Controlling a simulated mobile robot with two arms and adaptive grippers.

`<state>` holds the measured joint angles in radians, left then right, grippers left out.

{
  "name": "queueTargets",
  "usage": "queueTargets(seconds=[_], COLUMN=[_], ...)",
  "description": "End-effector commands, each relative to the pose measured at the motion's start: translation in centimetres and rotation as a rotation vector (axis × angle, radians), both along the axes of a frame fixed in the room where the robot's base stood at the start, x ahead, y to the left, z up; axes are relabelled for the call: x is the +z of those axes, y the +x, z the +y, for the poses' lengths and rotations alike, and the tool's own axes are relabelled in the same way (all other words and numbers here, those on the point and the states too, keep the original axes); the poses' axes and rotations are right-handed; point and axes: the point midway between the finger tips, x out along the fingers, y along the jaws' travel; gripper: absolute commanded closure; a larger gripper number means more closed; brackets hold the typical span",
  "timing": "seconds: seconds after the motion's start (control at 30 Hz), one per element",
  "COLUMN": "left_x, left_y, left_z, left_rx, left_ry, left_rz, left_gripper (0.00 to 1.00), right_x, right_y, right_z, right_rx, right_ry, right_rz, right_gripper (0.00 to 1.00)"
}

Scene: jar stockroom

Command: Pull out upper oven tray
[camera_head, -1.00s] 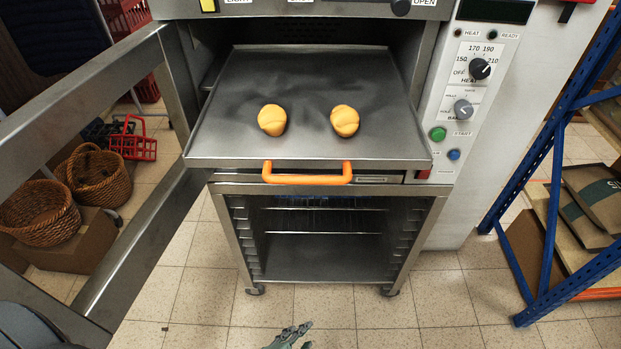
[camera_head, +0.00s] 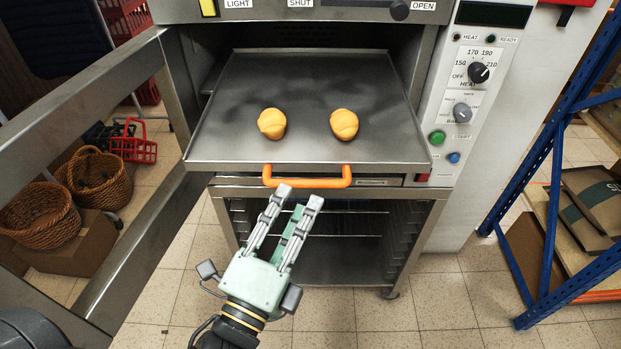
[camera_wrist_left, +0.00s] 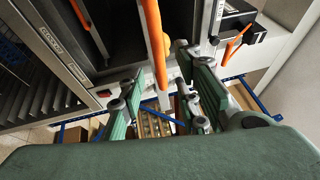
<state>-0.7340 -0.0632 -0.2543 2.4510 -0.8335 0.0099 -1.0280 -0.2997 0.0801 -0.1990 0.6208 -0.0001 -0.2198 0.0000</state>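A flat grey oven tray (camera_head: 307,90) juts out of the open oven and bears two yellow buns (camera_head: 271,123) (camera_head: 344,124). An orange bar handle (camera_head: 307,182) runs along the front, just below the tray's front edge. My left gripper (camera_head: 299,195) is open and empty, pointing up at the handle from in front and below. Its fingertips look close to the handle; I cannot tell whether they touch it. In the left wrist view the orange handle (camera_wrist_left: 153,45) stands just beyond the parted green fingers. My right gripper is not in view.
The oven door (camera_head: 95,80) stands open at the left. A wheeled rack with shelves (camera_head: 320,250) is under the oven. Baskets (camera_head: 98,178) are on the left, a blue shelf frame (camera_head: 545,180) on the right. The tiled floor in front is clear.

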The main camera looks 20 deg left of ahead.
Motion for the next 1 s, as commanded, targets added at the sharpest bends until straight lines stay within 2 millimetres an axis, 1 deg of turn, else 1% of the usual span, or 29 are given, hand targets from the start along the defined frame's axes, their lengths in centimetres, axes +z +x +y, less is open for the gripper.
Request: queueTargets(seconds=[0.03,0.1,0.3,0.43,0.6,0.83,0.87,1.0], left_x=[0.7,0.9,1.1,1.2,1.1,1.1,1.1,1.0], left_y=[0.7,1.7,4.3,5.4,6.0,6.1,6.1,6.0], left_z=[-0.1,-0.2,-0.5,-0.6,-0.7,-0.7,-0.7,-0.7], left_rx=[-0.001,-0.001,0.000,0.000,0.000,0.000,0.000,0.000], left_ry=[0.001,0.000,-0.001,-0.002,-0.002,-0.002,-0.002,-0.002], left_rz=[-0.004,-0.004,-0.001,-0.001,0.000,0.001,0.001,0.001], left_gripper=[0.69,0.69,0.69,0.69,0.69,0.69,0.71,0.83], right_x=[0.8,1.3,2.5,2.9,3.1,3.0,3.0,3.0], right_y=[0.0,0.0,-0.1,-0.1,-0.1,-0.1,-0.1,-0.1], right_z=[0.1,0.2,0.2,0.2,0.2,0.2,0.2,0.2], right_rx=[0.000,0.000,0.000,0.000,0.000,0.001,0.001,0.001], right_ry=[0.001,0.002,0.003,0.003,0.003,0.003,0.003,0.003], right_rz=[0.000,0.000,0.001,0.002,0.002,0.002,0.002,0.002], right_gripper=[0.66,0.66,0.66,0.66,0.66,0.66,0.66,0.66])
